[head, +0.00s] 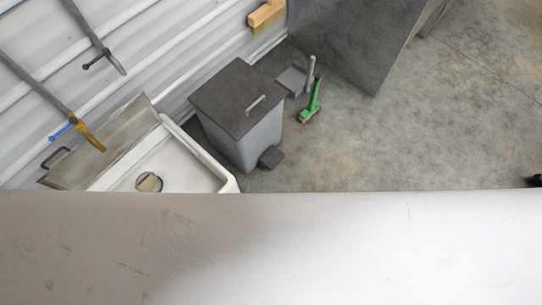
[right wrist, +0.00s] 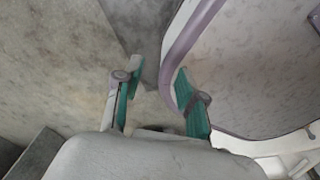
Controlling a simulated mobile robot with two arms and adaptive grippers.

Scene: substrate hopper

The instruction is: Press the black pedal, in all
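The black pedal (head: 270,157) sticks out low at the front of a grey bin (head: 238,135) in the head view. The bin stands on the floor by the wall, and its dark lid (head: 236,97) with a pale handle looks shut. My right gripper (right wrist: 157,72) shows only in the right wrist view. Its two teal-lined fingers are apart, with nothing clearly held between them. A curved lilac-grey edge passes close to the right finger. I cannot make out the pedal in that view. My left gripper is not in view.
A white basin (head: 195,170) stands left of the bin. A grey dustpan (head: 292,80) and green brush (head: 312,104) are to its right. A grey panel (head: 345,40) stands behind. Open concrete floor (head: 430,130) lies right. A broad pale surface fills the bottom.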

